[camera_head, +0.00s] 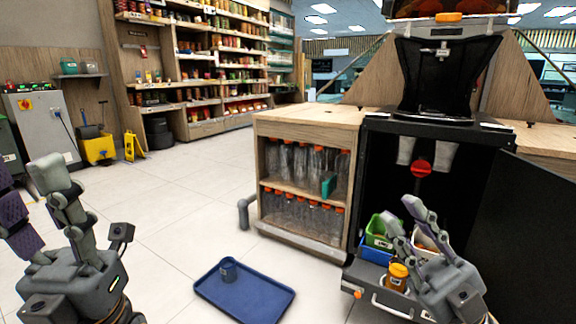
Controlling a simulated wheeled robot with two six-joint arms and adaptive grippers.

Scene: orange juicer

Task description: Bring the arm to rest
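My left gripper (38,190) is at the lower left, in front of the floor, with its fingers pointing up and apart. Nothing shows between them. My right gripper (400,212) is at the lower right, in front of the open juicer cabinet (500,135). Its fingers point up and to the left, with a gap between them and nothing seen held. It partly hides the cabinet's pulled-out drawer (362,278). The orange juicer (445,75) stands on top of the cabinet.
A wooden shelf unit (300,236) holds several orange-capped bottles. An open black door (530,235) stands at right.

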